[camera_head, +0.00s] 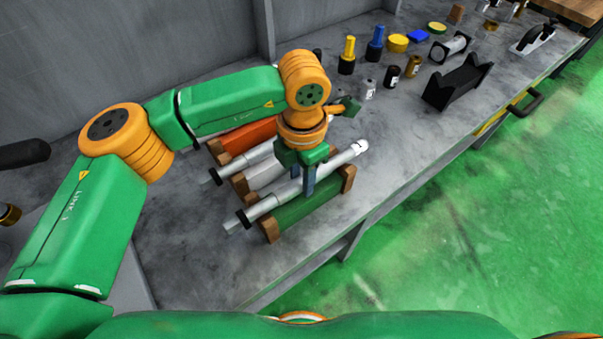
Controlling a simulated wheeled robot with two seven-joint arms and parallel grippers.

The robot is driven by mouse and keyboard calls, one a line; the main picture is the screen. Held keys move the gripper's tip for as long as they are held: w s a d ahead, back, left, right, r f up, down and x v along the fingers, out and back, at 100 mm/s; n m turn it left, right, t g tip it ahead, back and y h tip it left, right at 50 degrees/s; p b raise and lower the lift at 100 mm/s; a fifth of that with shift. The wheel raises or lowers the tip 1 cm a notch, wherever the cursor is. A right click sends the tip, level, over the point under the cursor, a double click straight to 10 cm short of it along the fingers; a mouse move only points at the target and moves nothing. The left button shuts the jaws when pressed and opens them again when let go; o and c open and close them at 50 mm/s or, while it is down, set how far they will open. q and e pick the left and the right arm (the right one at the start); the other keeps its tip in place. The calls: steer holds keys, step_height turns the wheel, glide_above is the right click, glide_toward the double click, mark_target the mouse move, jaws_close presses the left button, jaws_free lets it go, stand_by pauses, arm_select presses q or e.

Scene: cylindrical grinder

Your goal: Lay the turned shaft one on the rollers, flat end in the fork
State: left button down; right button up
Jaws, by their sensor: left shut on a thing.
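My left gripper (306,180) points down over the rack and is shut on a silver turned shaft (336,161). This shaft lies along the green cradle (306,203), with its black collar and narrow tip sticking out at the lower left. Whether it still touches the wooden end pieces I cannot tell. A second silver shaft (235,165) lies parallel, farther back, partly hidden by my gripper. I cannot make out rollers or a fork in this view. My right gripper is out of view.
Orange (247,136) and white (265,174) cradles stand behind the green one. A black V-shaped stand (456,85), small cylinders, and yellow (348,55) and blue (375,43) topped pieces stand farther right on the grey bench (190,260). A grey wall (120,50) closes the back.

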arm_select(q)
steer(key=shift+r, duration=0.1)
steer(key=shift+c, duration=2.2)
jaws_free()
steer(key=shift+s, duration=0.15)
